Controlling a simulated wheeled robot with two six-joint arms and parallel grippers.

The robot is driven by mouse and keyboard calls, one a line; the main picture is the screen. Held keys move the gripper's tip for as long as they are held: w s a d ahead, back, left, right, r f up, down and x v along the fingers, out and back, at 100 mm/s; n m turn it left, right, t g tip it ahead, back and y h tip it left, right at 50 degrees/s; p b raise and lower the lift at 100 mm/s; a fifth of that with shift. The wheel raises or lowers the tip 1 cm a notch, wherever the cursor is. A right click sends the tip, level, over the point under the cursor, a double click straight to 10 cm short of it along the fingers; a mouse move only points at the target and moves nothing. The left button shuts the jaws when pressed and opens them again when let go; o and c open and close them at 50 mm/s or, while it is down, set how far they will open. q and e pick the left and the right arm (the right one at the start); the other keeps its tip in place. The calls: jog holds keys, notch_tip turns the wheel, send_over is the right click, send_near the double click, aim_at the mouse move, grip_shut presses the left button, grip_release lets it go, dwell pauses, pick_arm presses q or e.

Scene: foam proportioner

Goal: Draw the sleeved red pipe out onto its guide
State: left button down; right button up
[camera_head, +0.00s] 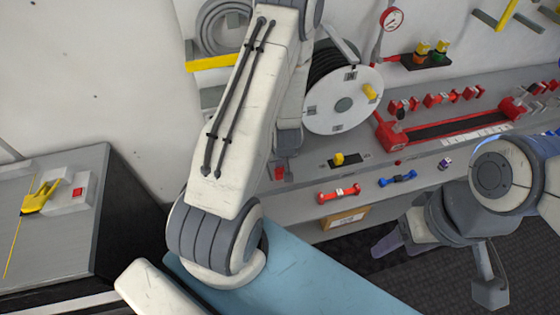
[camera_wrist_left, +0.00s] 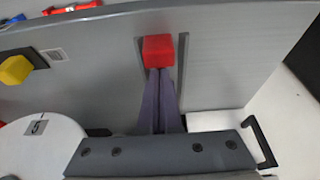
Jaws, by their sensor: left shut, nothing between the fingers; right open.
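A red square-ended piece (camera_wrist_left: 158,50), which I take to be the red pipe, lies between two dark parallel rails of the guide (camera_wrist_left: 181,68) in the left wrist view. In the head view the red piece (camera_head: 279,173) shows small at the counter's left end. My left gripper (camera_wrist_left: 159,74) has its two purple fingers together with nothing between them. Their tips end at the red piece's edge; I cannot tell whether they touch it. In the head view these fingers are mostly hidden by my arm. My right gripper (camera_head: 388,243) is open and empty, low in front of the counter.
A hose reel (camera_head: 343,103) stands close beside my left arm. A yellow knob (camera_head: 339,158), a red valve (camera_head: 339,193) and a blue valve (camera_head: 397,178) sit along the counter front.

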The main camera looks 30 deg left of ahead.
pick_arm(q)
jog(key=p+v, duration=0.7)
jog(key=v, duration=0.3)
